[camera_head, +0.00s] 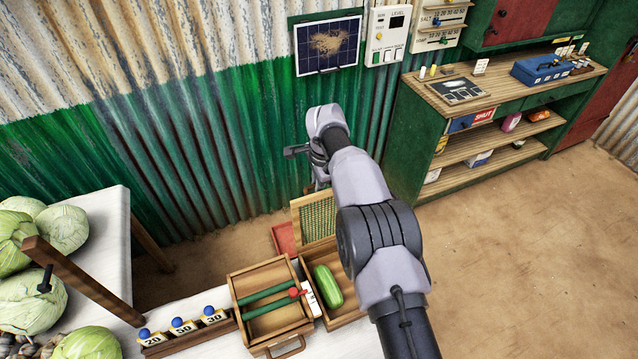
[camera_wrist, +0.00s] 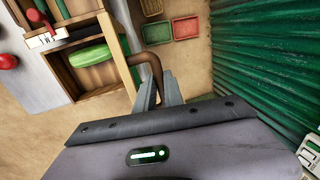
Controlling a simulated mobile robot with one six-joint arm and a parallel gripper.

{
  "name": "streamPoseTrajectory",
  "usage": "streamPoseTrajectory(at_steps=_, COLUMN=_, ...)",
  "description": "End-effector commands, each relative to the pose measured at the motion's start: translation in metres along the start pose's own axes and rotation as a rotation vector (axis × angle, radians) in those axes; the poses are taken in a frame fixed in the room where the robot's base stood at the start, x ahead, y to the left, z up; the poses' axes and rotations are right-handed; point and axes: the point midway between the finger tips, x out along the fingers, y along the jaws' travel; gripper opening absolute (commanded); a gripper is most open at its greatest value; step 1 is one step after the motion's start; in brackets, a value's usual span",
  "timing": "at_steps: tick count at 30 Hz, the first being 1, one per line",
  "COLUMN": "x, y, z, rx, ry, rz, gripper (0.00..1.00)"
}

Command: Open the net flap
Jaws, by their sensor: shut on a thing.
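The net flap (camera_head: 318,216), green mesh in a pale wooden frame, stands raised at the far side of a wooden box (camera_head: 346,318) in the head view. A green cucumber (camera_head: 328,286) lies in that box; it also shows in the wrist view (camera_wrist: 90,55). In the wrist view the flap (camera_wrist: 120,48) appears nearly edge-on, with a brown curved handle (camera_wrist: 146,60) coming off it. My gripper (camera_wrist: 158,86) is shut on this handle. In the head view my arm hides part of the box, and the grip itself is not clear.
A wooden tray with green rods (camera_head: 262,330) and a red knob (camera_head: 294,292) adjoins the box on the left. Number blocks (camera_head: 182,328) and cabbages (camera_head: 58,228) stand further left. Red (camera_wrist: 185,28) and green (camera_wrist: 187,52) crates lie on the floor near the corrugated wall (camera_wrist: 260,60).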

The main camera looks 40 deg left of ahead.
Motion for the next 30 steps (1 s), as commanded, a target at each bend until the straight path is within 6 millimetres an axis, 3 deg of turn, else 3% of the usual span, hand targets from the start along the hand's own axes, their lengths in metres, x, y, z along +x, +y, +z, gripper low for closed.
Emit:
streamPoseTrajectory(at_steps=7, x=0.001, y=0.001, z=0.0, rx=-0.001, ry=0.0, rz=0.001, gripper=0.0)
streamPoseTrajectory(at_steps=8, x=0.001, y=0.001, z=0.0, rx=-0.001, ry=0.0, rz=0.001, gripper=0.16)
streamPoseTrajectory(at_steps=11, x=0.0, y=0.0, z=0.0, rx=-0.001, ry=0.0, rz=0.0, gripper=0.34)
streamPoseTrajectory(at_steps=20, x=-0.004, y=-0.001, z=0.0, rx=-0.001, ry=0.001, rz=-0.002, gripper=0.34)
streamPoseTrajectory(at_steps=23, x=-0.018, y=-0.001, z=-0.001, rx=0.0, ry=0.001, rz=-0.003, gripper=0.34)
streamPoseTrajectory(at_steps=30, x=-0.082, y=-0.001, z=-0.001, rx=-0.001, ry=0.001, rz=-0.004, gripper=0.34)
